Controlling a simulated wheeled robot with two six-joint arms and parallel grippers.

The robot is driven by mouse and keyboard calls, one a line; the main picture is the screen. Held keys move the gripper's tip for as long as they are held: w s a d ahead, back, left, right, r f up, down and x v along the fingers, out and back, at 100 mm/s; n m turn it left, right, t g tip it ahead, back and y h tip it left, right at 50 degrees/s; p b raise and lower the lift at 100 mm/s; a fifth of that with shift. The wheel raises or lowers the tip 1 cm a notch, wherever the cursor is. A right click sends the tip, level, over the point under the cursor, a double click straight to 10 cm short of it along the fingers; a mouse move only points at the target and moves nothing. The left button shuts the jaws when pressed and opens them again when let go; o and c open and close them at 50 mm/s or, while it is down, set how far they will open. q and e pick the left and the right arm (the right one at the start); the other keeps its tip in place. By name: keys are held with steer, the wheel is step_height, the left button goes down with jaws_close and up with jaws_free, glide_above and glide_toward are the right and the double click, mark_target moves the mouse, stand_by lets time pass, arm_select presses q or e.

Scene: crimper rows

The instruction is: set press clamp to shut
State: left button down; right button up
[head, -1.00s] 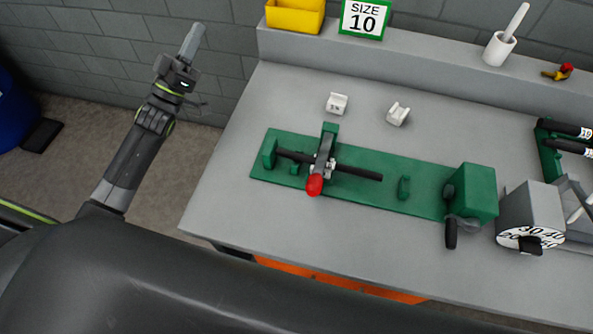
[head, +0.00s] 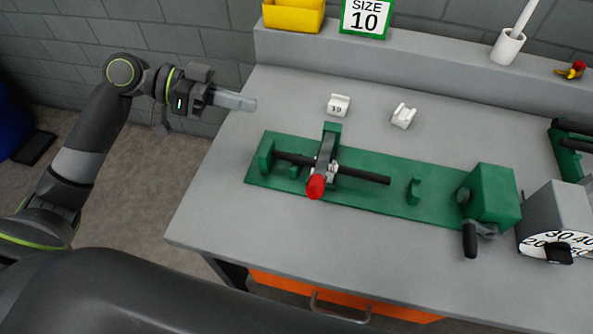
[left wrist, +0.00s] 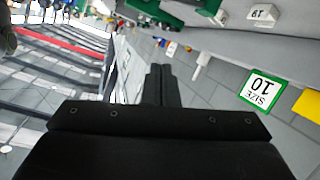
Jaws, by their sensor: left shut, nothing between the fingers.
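The press (head: 395,205) is a long green base on the grey workbench, with a dark rod lying along it. Its clamp (head: 323,172) is a dark lever with a red knob (head: 316,186) that points to the front edge of the bench. I cannot tell clearly whether the clamp is open or shut. My left gripper (head: 250,104) is shut and empty, above the bench's left edge, apart from the press and to its upper left. In the left wrist view its closed fingers (left wrist: 161,85) point away. My right gripper is not in view.
A SIZE 10 sign (head: 367,17) and yellow bin (head: 293,14) stand behind.

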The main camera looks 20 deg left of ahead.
arm_select(q)
steer(key=s+m+g, duration=0.4)
steer(key=s, duration=0.1)
steer(key=s+f+p+x, duration=0.1)
steer(key=x, duration=1.2)
steer(key=shift+f, duration=0.3)
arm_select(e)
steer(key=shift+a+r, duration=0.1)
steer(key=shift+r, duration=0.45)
arm_select(q)
steer(key=shift+a, duration=0.2)
